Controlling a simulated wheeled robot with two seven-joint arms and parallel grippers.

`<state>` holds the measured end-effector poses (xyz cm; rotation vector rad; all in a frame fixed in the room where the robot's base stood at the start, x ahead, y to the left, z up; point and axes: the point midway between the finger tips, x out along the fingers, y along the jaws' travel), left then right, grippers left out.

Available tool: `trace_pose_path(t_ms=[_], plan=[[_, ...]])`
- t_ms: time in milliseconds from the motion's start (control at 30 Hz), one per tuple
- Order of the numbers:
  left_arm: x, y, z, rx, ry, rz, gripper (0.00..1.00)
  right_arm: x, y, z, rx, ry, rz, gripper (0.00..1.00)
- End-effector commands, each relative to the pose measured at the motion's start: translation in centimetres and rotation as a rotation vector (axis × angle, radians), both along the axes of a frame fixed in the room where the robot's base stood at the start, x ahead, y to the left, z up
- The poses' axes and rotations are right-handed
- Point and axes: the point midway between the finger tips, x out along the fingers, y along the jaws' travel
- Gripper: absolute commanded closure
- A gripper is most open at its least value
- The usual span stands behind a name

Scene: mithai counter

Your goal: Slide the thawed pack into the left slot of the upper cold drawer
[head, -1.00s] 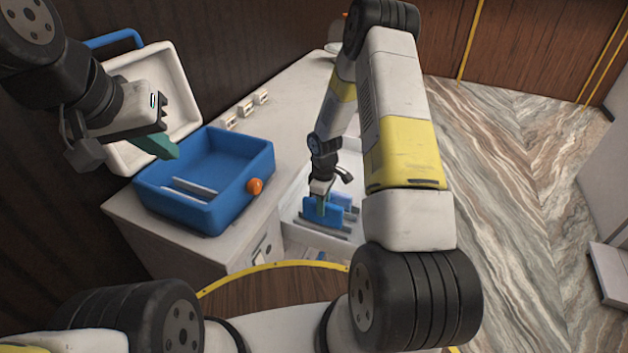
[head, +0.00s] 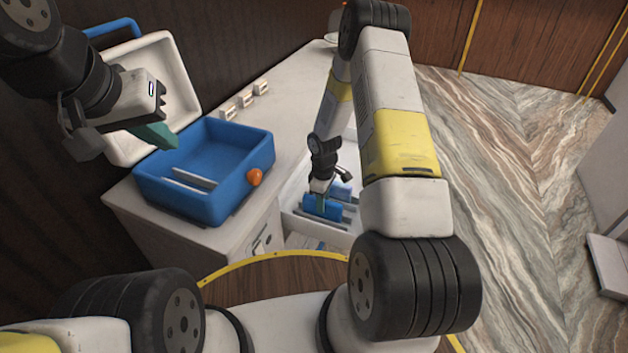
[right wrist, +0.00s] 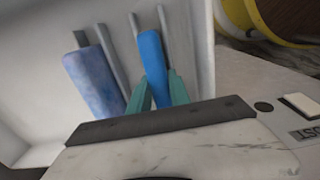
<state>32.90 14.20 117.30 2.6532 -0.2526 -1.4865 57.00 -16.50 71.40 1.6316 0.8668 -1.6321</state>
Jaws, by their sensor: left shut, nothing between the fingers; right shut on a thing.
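A plain bright blue pack (head: 322,207) is held by my right gripper (head: 321,198) inside the open white drawer (head: 292,224). In the right wrist view the same pack (right wrist: 152,55) is pinched between the teal fingers (right wrist: 157,92). It lines up with a pair of grey rails; whether its lower edge is seated between them is hidden. A paler, frosty blue-violet pack (right wrist: 92,80) stands beside it to the left, apart from it, at another pair of rails. My left gripper (head: 158,136) is shut and empty above the blue cool box.
The blue cool box (head: 205,212), with an orange knob (head: 254,177) and its white lid open behind, stands on the counter (head: 290,95) left of the drawer. Small white clips (head: 244,102) lie behind it. The counter's far part is clear.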

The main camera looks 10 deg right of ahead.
Motion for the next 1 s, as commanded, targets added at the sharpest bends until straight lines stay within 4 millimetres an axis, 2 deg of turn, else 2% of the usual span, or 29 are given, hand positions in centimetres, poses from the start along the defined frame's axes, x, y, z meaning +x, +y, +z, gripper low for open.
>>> trace_pose_path(t_ms=[33, 67, 167, 200, 567, 900, 1000], plan=[[0.0, 0.0, 0.0, 0.0, 0.0, 0.0, 1.0, 0.0, 0.0, 0.0, 0.0, 0.0, 0.0, 1.0], [0.0, 0.0, 0.0, 0.0, 0.0, 0.0, 1.0, 0.0, 0.0, 0.0, 0.0, 0.0, 0.0, 0.75], [0.0, 0.0, 0.0, 0.0, 0.0, 0.0, 1.0, 0.0, 0.0, 0.0, 0.0, 0.0, 0.0, 0.55], [0.0, 0.0, 0.0, 0.0, 0.0, 0.0, 1.0, 0.0, 0.0, 0.0, 0.0, 0.0, 0.0, 0.51], [0.0, 0.0, 0.0, 0.0, 0.0, 0.0, 1.0, 0.0, 0.0, 0.5, 0.0, 0.0, -0.001, 0.51], [0.0, 0.0, 0.0, 0.0, 0.0, 0.0, 1.0, 0.1, 0.0, 6.0, 0.001, -0.004, 0.0, 0.51], [0.0, 0.0, 0.0, 0.0, 0.0, 0.0, 1.0, 0.1, 0.0, 7.1, 0.0, -0.001, -0.001, 0.51]])
